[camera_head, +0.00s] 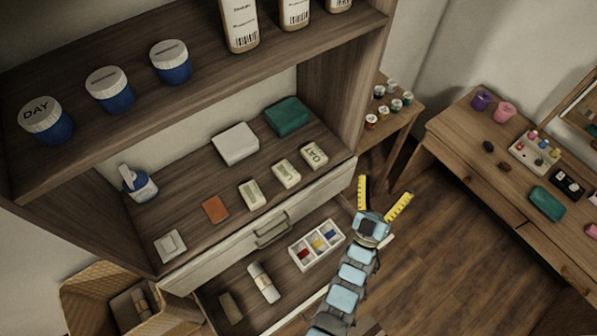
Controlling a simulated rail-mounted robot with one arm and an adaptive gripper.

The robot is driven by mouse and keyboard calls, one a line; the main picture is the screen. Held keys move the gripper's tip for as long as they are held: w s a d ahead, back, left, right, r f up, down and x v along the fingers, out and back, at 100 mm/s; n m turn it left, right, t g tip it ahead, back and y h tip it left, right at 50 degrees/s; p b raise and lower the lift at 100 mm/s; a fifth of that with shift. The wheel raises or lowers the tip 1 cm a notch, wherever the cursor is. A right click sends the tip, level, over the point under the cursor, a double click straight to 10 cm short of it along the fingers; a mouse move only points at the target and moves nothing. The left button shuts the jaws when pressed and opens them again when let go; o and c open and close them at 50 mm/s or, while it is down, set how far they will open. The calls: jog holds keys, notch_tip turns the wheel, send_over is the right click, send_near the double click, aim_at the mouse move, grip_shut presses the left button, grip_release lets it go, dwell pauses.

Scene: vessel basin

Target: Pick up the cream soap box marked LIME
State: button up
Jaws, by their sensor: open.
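Three cream soap boxes lie in a row on the middle shelf: a left one (251,194), a middle one (286,173) and a right one (314,155). The right box's label looks like OAT. The print on the other two is too small to read, so I cannot tell which is marked LIME. My gripper (382,199), with yellow fingers, is open and empty. It is in front of the cabinet, to the right of and apart from the boxes.
Behind the boxes are a white folded cloth (236,143) and a green one (287,116). An orange box (215,209) lies left of them. Below, an open drawer holds a divided tray (317,244). Jars and bottles stand on the upper shelf (200,92) overhead.

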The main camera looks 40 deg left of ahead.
jog(key=w+a+f+n+g+h+b, duration=0.1)
jog(key=w+a+f+g, duration=0.25)
jog(key=w, duration=0.35)
jog(key=w+a+f+n+g, duration=0.2)
jog(key=w+a+f, duration=0.15)
jog(key=w, duration=0.35)
jog(key=w+a+f+n+g+h+b, duration=0.1)
jog(key=w+a+f+g, duration=0.1)
jog(key=w+f, duration=0.3)
jog(key=n+g+h, duration=0.4)
jog(key=g+h, duration=0.2)
jog(key=g, duration=1.2)
send_over(286, 171)
jog(key=shift+t, duration=0.25)
notch_tip(286, 171, down, 5)
jog(key=shift+w+d, duration=0.15)
jog(key=shift+f, duration=0.15)
jog(key=shift+f+b, duration=0.4)
jog(key=shift+f, duration=3.2)
jog(key=c, duration=1.3)
